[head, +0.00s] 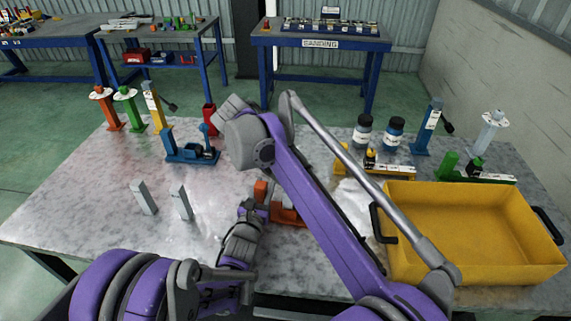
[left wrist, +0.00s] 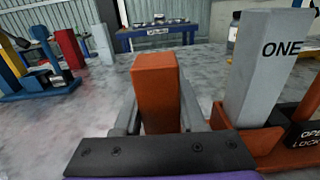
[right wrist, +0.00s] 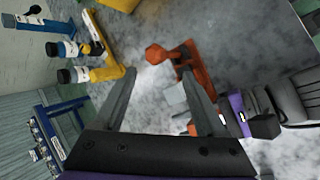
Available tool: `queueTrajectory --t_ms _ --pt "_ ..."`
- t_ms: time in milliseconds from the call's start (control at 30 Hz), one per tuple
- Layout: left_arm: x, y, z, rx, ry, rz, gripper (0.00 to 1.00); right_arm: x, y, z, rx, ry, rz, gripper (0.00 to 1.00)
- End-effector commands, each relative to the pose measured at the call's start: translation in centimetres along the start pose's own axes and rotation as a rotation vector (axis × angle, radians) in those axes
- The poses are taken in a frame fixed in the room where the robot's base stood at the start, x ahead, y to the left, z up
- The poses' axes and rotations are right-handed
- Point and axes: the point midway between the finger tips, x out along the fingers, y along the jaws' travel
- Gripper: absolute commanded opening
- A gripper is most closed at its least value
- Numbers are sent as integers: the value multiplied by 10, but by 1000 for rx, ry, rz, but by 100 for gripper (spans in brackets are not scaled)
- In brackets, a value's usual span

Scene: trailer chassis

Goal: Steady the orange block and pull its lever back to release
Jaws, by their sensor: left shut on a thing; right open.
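The orange block (head: 260,190) stands upright near the front middle of the table. My left gripper (head: 256,207) is shut on it. In the left wrist view the block (left wrist: 156,88) is between both fingers. Right beside it, a grey post marked ONE (left wrist: 266,70) rises from an orange base (left wrist: 262,148). My right gripper (right wrist: 158,74) is open and empty. In the right wrist view an orange lever with a round knob (right wrist: 156,54) shows beyond its fingertips; I cannot tell any contact. In the head view my right arm hides the right gripper and part of the orange fixture.
A yellow tray (head: 470,279) stands at the right. A blue clamp (head: 190,150) and two grey posts (head: 143,198) are to the left. A yellow clamp (head: 375,165) and dark jars (head: 393,136) stand behind the tray. The front left of the table is clear.

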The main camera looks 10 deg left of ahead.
Motion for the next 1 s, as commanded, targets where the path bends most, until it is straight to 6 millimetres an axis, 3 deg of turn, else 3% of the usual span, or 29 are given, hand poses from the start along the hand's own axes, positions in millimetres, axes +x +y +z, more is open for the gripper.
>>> queueTrajectory --t_ms 100,300,800,833,1000 --pt "0 1 0 1 0 1 0 -26 -1 -1 -2 3 0 73" --pt "0 1 0 1 0 1 0 -52 -1 -1 -1 1 -1 73" --pt "0 1 0 0 1 1 0 -58 -1 0 0 1 -1 73" --pt "0 1 0 0 1 1 45 -58 -1 0 0 1 -1 73" --pt "0 1 0 0 0 1 76 -58 -1 0 0 1 -1 73"
